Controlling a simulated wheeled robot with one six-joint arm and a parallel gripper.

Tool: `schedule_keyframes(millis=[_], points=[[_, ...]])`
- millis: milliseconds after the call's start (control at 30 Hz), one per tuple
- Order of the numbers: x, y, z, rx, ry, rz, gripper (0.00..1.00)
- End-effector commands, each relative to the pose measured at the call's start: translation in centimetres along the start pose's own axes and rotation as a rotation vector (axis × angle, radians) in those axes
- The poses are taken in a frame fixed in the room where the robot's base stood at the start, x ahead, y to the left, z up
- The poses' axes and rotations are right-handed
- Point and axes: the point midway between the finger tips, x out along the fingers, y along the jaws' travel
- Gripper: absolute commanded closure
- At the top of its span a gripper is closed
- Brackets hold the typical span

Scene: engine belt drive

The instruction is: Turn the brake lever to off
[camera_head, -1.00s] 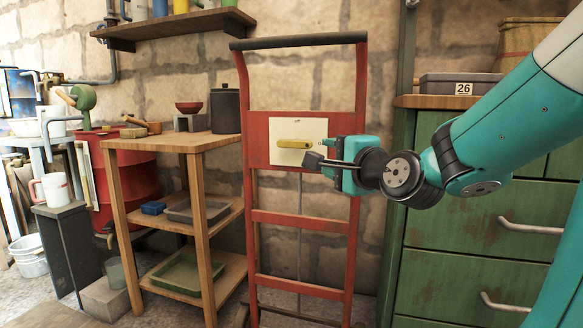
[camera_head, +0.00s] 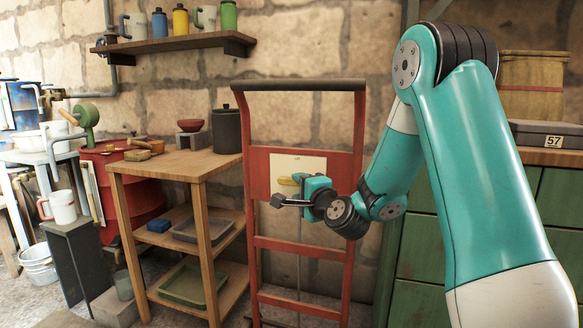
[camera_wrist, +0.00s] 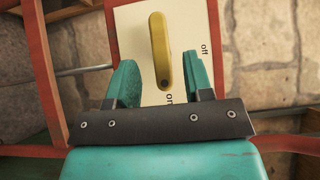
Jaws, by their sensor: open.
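The yellow brake lever (camera_wrist: 161,48) is a bar on a cream plate (camera_wrist: 135,25), with "off" printed to its right and "on" below its lower end in the wrist view. In the head view the lever (camera_head: 287,181) lies about level on the plate (camera_head: 283,163), partly hidden by my gripper. The plate is on the red hand truck (camera_head: 257,175). My gripper (camera_head: 297,187) is open in front of the plate. In the wrist view the two teal fingers (camera_wrist: 161,62) stand on either side of the lever's lower part, with gaps showing. I cannot tell the depth between fingers and lever.
A wooden shelf table (camera_head: 180,163) with a dark canister (camera_head: 227,130) stands left of the hand truck. Green drawers (camera_head: 420,250) and a grey box labelled 57 (camera_head: 545,134) are on the right. A stone wall is behind.

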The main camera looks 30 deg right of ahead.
Motion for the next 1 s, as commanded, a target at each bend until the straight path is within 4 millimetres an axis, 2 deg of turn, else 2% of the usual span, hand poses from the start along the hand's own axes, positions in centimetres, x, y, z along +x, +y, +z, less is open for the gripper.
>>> schedule_keyframes(millis=[33,100,300,700,767,900,933,1000], points=[[1.0,-0.7,0.1,0.0,-0.002,0.003,0.53],[2.1,-0.6,0.1,0.001,-0.002,0.003,0.53],[4.1,-0.3,0.0,0.0,-0.001,0.001,0.53],[4.8,0.0,0.0,0.0,0.0,-0.001,0.53],[4.7,0.0,0.0,0.0,0.0,-0.001,0.65],[4.7,0.0,0.0,0.0,0.0,0.0,0.97],[4.7,0.0,0.0,0.0,0.0,0.0,1.0],[4.7,0.0,0.0,0.0,0.0,0.0,1.0]])
